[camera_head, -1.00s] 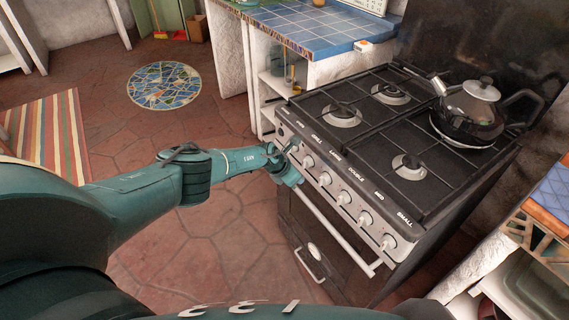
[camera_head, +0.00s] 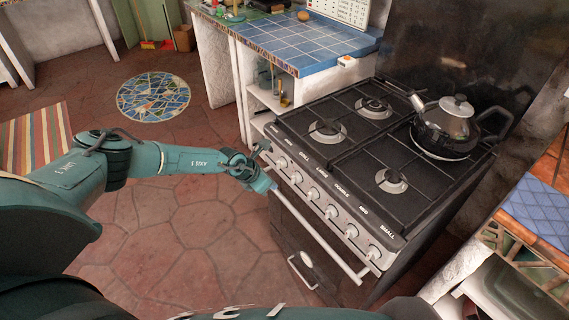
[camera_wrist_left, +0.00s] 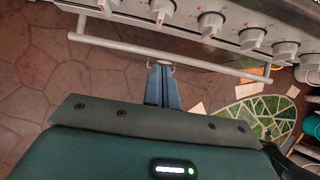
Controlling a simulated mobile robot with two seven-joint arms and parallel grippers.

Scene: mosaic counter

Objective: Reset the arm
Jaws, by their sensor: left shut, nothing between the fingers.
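My left arm reaches in from the left in the head view. Its gripper (camera_head: 264,181) is at the front left corner of the stove (camera_head: 340,215), close to the knob panel. In the left wrist view the gripper (camera_wrist_left: 163,68) shows with its fingers together and nothing between them, near the oven handle (camera_wrist_left: 150,50); I cannot tell whether it touches the handle. Stove knobs (camera_wrist_left: 209,24) line the panel beyond it. My right gripper is in neither view.
A kettle (camera_head: 446,125) stands on the stove's rear right burner. A blue-tiled counter (camera_head: 300,45) is behind the stove on the left, and another counter (camera_head: 545,205) is at the right. The stone floor (camera_head: 190,225) left of the stove is clear.

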